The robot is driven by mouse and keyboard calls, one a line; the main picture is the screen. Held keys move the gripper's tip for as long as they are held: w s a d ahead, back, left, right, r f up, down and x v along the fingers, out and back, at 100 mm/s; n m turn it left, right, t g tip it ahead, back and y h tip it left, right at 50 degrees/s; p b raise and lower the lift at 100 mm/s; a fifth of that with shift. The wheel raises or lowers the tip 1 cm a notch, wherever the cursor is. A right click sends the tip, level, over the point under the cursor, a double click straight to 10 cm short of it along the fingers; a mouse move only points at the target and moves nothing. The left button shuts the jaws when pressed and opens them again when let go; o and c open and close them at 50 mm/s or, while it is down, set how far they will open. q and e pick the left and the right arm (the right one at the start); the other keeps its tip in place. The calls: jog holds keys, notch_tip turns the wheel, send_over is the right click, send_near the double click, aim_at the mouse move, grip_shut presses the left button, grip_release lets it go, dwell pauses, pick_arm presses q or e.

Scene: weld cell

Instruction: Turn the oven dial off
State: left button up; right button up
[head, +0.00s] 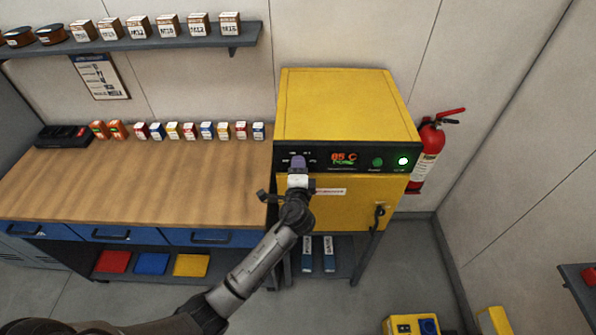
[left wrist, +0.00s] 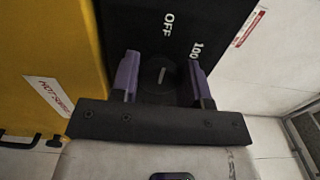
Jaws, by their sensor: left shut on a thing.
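The yellow oven (head: 345,110) stands right of the workbench. My left gripper (head: 298,162) is at the panel's left part and hides the dial in the head view. In the left wrist view, its purple fingers are on either side of the round black dial (left wrist: 160,77), shut on it. The dial's short white mark points roughly toward the OFF label (left wrist: 167,24). A 100 label (left wrist: 196,50) is right of it. My right gripper is out of view.
A red fire extinguisher (head: 428,155) hangs right of the oven. The wooden workbench (head: 150,185) with small boxes along its back is to the left. The oven door handle (head: 379,212) sticks out below the panel. A yellow unit (head: 411,325) is on the floor.

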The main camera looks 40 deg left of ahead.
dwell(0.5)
pick_arm(q)
jog(key=o, duration=0.9)
jog(key=shift+c, duration=0.2)
jog(key=b+v, duration=0.1)
jog(key=v, duration=1.3)
jog(key=shift+a+n, duration=0.1)
jog(key=shift+n, duration=0.2)
